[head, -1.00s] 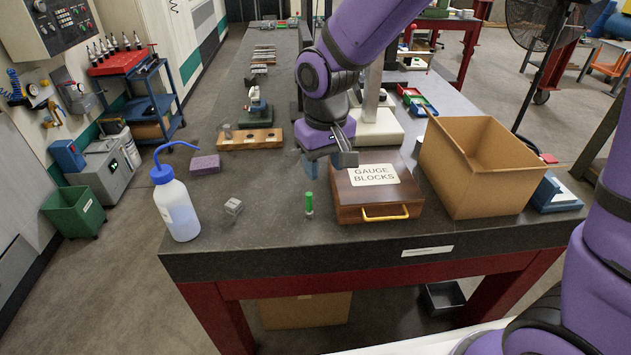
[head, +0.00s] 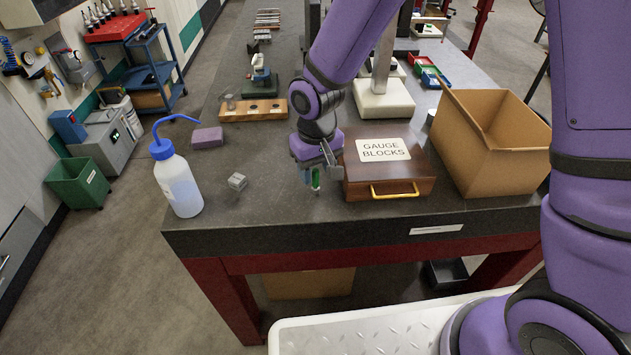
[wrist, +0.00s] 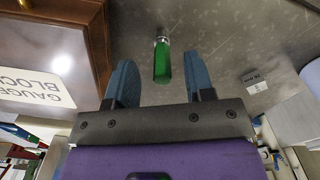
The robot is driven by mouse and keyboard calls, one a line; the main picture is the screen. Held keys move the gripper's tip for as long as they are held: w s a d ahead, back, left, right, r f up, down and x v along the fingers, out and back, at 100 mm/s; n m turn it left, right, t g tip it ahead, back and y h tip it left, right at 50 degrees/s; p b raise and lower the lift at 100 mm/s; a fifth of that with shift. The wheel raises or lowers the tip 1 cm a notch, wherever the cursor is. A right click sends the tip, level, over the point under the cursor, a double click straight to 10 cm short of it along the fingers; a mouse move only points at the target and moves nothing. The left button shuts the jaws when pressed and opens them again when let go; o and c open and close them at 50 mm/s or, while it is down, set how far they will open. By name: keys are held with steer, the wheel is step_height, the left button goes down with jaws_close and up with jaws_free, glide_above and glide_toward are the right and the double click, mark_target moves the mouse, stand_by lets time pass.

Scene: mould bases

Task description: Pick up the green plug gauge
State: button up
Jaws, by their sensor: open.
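I cannot tell whether a finger touches the gauge.
The wooden gauge block box (head: 411,187) stands close on the right of the gauge. A cardboard box (head: 482,185) is farther right. A small grey block (head: 237,181) and a wash bottle (head: 178,187) stand left, with bare table between them and the gauge.

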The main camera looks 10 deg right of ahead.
mark_target(315, 170)
steer(key=shift+a+f, duration=0.1)
steer(key=shift+f, duration=1.45)
jaws_close()
steer(key=shift+r, duration=0.2)
